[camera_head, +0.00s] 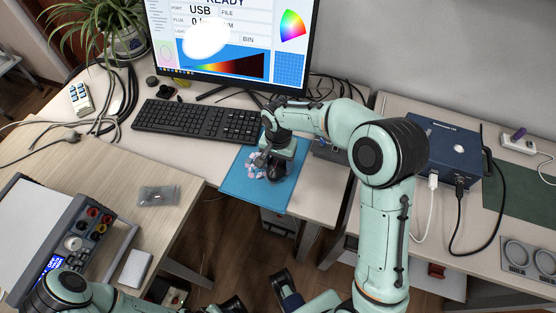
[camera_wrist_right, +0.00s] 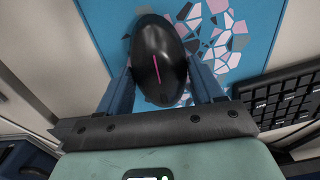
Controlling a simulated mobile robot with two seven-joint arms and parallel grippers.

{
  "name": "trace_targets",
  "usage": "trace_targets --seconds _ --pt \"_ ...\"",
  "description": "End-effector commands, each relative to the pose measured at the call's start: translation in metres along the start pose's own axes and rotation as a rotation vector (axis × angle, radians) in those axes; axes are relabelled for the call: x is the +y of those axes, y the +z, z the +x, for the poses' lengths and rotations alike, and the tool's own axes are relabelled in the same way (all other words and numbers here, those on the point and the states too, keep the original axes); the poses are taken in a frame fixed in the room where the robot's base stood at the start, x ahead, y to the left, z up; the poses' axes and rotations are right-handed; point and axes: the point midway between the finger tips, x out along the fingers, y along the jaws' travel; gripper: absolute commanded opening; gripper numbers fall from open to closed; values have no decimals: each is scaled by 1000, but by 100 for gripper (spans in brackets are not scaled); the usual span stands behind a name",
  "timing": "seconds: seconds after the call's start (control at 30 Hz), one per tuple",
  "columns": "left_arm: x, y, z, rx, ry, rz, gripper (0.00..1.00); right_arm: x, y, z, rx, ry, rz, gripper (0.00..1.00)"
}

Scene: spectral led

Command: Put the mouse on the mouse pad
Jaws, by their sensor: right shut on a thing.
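The mouse (camera_wrist_right: 158,58) is black and oval with a pink line on it. My right gripper (camera_wrist_right: 160,88) is shut on it, with one blue finger along each side. The mouse pad (camera_head: 238,184) is blue with a pink and white polygon pattern and lies at the desk's front edge. In the head view my right gripper (camera_head: 274,168) and the mouse are over the pad's right part; the arm hides some of the pad. I cannot tell whether the mouse touches the pad. Dark parts of my left gripper (camera_head: 284,290) show at the bottom edge, but its jaws are unclear.
A black keyboard (camera_head: 196,122) lies just behind and left of the pad. A monitor (camera_head: 234,40) stands behind it. A blue box (camera_head: 446,150) with cables sits on the right table. A grey instrument (camera_head: 62,235) stands on the left table. Cables lie at the left.

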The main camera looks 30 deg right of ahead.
Motion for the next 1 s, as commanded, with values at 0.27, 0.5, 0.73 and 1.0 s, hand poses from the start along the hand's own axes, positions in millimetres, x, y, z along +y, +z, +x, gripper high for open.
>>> trace_targets --seconds 0.27,0.5,0.73,1.0 --pt "0 0 0 1 0 0 43 0 0 1 1 -1 0 35" --pt "0 -1 1 4 1 0 43 0 0 4 1 -1 0 92" --pt "0 -1 1 4 1 0 43 0 0 4 1 -1 0 92" --pt "1 1 -3 -2 -1 0 43 0 -1 -24 4 -4 0 92"
